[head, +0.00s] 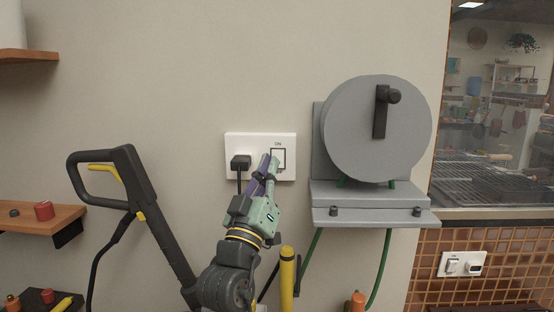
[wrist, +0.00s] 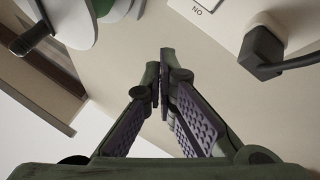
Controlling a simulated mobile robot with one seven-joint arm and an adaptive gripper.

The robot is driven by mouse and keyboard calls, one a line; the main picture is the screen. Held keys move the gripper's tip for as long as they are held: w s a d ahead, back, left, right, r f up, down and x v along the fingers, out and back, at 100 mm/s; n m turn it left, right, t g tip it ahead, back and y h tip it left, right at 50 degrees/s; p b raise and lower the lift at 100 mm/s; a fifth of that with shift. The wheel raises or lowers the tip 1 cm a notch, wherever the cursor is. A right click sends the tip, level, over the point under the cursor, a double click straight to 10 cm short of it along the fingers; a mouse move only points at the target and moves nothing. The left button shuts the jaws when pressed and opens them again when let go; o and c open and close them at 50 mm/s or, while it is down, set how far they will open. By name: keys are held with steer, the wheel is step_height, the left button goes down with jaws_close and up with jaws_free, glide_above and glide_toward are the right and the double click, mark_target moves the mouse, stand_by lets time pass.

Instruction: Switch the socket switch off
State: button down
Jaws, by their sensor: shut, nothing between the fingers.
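A white socket plate (head: 287,138) is on the wall, with a rocker switch (head: 279,158) on its right half under the word ON. A black plug (head: 240,162) with a cable sits in its left half. My gripper (head: 270,163) is shut and empty, with its fingertips in front of the plate at the lower left of the switch. I cannot tell whether they touch it. In the wrist view the shut fingertips (wrist: 165,70) point towards the wall. The switch (wrist: 208,4) is cut off at the top edge there, and the plug (wrist: 262,48) is at the right.
A grey hose reel (head: 365,140) on a bracket is close to the right of the socket. A pressure-washer handle (head: 135,180) stands at the left. A second socket plate (head: 463,264) is on the tiled wall at the lower right. Wooden shelves (head: 40,217) are at the far left.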

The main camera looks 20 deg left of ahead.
steer(key=shift+w, duration=0.1)
steer(key=w+a+f+b, duration=0.1)
steer(key=w+a+b, duration=0.1)
steer(key=w, duration=0.6)
steer(key=shift+a, duration=0.2)
steer(key=shift+w+f+b, duration=0.15)
steer(key=shift+w+b, duration=0.05)
steer(key=shift+b, duration=0.1)
stand_by(1.1)
steer(key=shift+w+a, duration=0.15)
steer(key=shift+w, duration=0.1)
steer(key=shift+w+b, duration=0.45)
steer(key=shift+b, duration=0.1)
stand_by(1.0)
